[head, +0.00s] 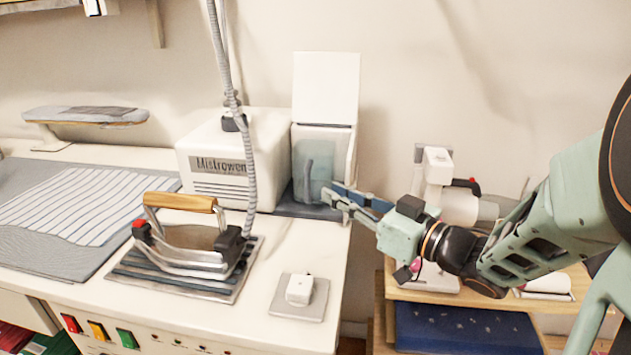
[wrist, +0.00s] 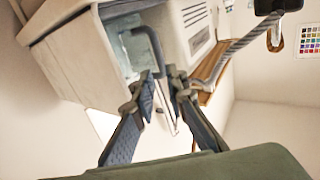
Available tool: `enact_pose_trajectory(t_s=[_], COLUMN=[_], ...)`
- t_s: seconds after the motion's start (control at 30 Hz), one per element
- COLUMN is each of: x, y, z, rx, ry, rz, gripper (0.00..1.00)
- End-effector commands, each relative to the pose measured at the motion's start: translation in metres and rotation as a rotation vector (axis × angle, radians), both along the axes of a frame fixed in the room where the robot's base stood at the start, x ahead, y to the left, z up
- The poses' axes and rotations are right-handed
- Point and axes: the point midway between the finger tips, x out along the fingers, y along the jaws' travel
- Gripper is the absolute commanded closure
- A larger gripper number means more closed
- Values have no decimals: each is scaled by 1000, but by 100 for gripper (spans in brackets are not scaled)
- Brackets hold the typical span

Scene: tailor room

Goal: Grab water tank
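The water tank (head: 313,165) is a translucent blue-grey container with a grey handle. It stands upright in the open compartment of the white steam unit, whose lid is raised. In the wrist view the tank (wrist: 128,48) shows behind its bent dark handle (wrist: 152,48). My gripper (head: 334,196) reaches in from the right, at the tank's lower front. In the wrist view my gripper (wrist: 164,88) has its fingers apart, with the handle's end close to the fingertips. I cannot tell whether they touch it. Nothing is held between the fingers.
The white steam unit (head: 232,155) stands left of the tank, with a hose (head: 250,165) rising beside it. An iron (head: 185,235) rests on a metal plate at the front left. A sewing machine (head: 455,205) stands right.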

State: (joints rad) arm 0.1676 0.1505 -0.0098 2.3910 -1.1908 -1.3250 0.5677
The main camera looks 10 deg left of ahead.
Motion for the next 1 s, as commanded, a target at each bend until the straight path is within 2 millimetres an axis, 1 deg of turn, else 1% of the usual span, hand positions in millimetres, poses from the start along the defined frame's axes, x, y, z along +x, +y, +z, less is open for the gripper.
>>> enact_pose_trajectory(t_s=[0.03,0.1,0.37,0.5,0.6,0.73,0.93,1.0], x=[5,11,24,35,44,49,49,49], y=[8,16,34,52,62,68,68,68], z=[-1,-1,-1,-3,-2,-1,0,0], rx=[0,0,-1,-1,0,-1,0,-1], ry=[0,0,-1,-1,0,1,1,1], rz=[3,2,-1,1,-1,-4,-4,-5], gripper=[87,87,87,87,87,87,87,95])
